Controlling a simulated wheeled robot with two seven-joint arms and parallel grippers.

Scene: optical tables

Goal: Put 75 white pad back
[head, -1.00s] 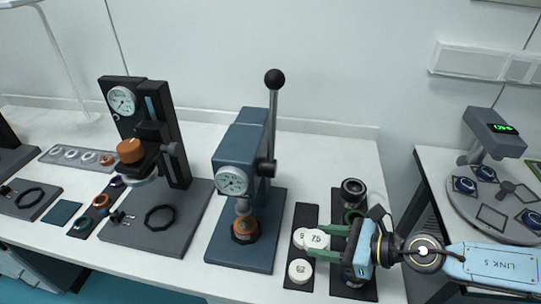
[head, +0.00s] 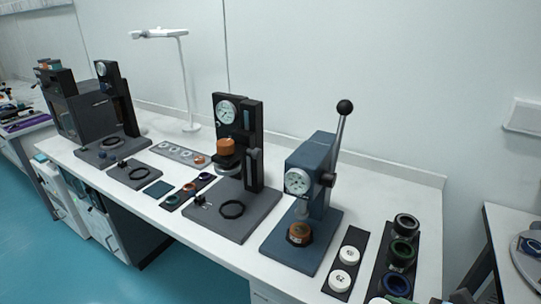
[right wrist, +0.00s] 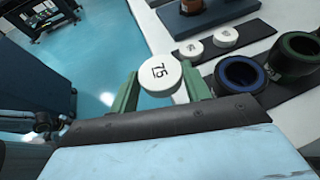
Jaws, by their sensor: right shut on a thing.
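The white pad marked 75 (right wrist: 160,72) is a round disc held between the green fingers of my right gripper (right wrist: 161,84) in the right wrist view. It is off the table, with the blue floor behind it. The black pad strip (head: 358,236) lies on the table right of the blue press. Two white pads sit on it, one farther back (head: 349,255) and one nearer (head: 340,280). Both also show in the right wrist view (right wrist: 225,37) (right wrist: 188,48), beyond the held pad. My left gripper is not in view.
Right of the strip, a dark holder carries black (head: 405,224), green (head: 402,252) and blue (head: 397,284) rings. The blue lever press (head: 312,180) stands left of the strip. A black gauge press (head: 238,140) is farther left. The table's front edge is close to the strip.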

